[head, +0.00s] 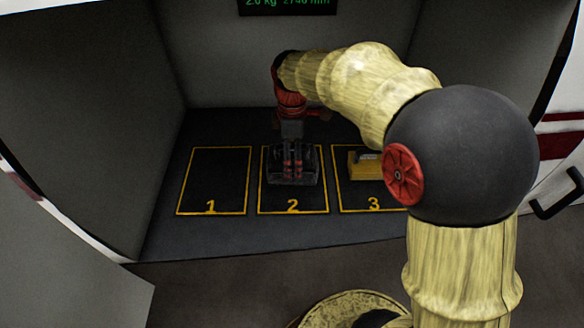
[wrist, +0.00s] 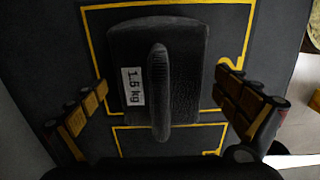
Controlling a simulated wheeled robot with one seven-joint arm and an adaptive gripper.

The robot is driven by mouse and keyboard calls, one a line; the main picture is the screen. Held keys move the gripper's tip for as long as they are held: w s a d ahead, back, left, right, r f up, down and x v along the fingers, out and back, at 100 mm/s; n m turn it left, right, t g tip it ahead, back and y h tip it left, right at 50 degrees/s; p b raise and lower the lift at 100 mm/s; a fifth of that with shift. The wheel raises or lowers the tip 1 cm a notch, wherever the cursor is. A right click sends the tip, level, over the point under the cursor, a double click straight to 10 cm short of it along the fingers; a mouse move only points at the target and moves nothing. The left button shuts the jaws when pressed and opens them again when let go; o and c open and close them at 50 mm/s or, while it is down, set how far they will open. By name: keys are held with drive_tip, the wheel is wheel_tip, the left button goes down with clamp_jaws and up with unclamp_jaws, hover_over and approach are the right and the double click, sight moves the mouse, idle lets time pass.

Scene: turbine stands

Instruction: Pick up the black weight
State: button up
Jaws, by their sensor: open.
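The black weight (head: 311,172) stands in the yellow-outlined square numbered 2. In the wrist view the black weight (wrist: 187,75) shows from above, with a raised ridge-like handle (wrist: 160,90) along its middle and a white label reading 1.6 kg (wrist: 133,86). My gripper (head: 291,163) points down over it and partly hides it in the head view. In the wrist view my gripper (wrist: 160,86) is open, with one finger on each side of the weight and clear gaps to the handle. I cannot tell how far the fingertips are above the floor.
Square 1 (head: 213,180) to the left is empty. A yellow weight (head: 364,168) sits in square 3 to the right, partly behind my arm. Grey walls (head: 225,65) enclose the bay. A display (head: 288,4) hangs at the top, reading about 2.0 kg.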

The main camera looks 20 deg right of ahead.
sight(292, 144)
drive_tip(key=c, duration=0.3)
drive_tip(key=c, duration=1.3)
drive_tip(key=shift+r, duration=0.15)
drive_tip(key=shift+c, duration=0.3)
drive_tip(key=shift+w, duration=0.1)
drive_tip(key=shift+r, duration=0.25)
wheel_tip(292, 144, up, 3)
drive_tip(key=shift+r+p, duration=0.1)
drive_tip(key=shift+p, duration=0.75)
drive_tip(key=s+r+p, duration=0.1)
drive_tip(key=r, duration=0.1)
drive_tip(key=s+a+r, duration=0.1)
drive_tip(key=s+r, duration=0.1)
drive_tip(key=s+r+p, duration=0.1)
drive_tip(key=s+r, duration=0.1)
drive_tip(key=shift+a+p, duration=0.25)
drive_tip(key=shift+p, duration=0.05)
drive_tip(key=s+a+r+p, duration=0.2)
drive_tip(key=s+r, duration=0.1)
drive_tip(key=s, duration=0.5)
drive_tip(key=shift+s+a+r, duration=0.15)
drive_tip(key=shift+s+a, duration=0.1)
